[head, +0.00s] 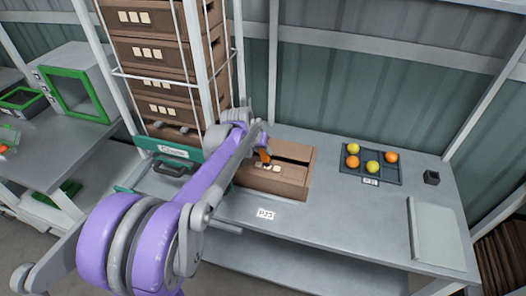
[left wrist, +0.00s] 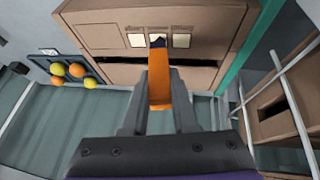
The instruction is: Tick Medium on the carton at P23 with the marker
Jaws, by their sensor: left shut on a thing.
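The brown carton (head: 294,180) sits on the grey bench behind a white P23 tag (head: 265,213). It has three pale label squares on it. My left gripper (head: 261,148) is shut on the orange marker (head: 265,157), over the carton's left part. In the left wrist view the marker (left wrist: 159,88) stands between the fingers, its dark tip over the middle square of the carton (left wrist: 100,32). I cannot tell whether the tip touches. The square's lower part is hidden by the marker. My right gripper is not in view.
A dark tray (head: 371,178) with yellow and orange tomatoes lies right of the carton, near a small black cup (head: 431,177). A pale flat board (head: 436,235) lies at the bench's right end. A rack of stacked brown cartons (head: 158,55) stands left.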

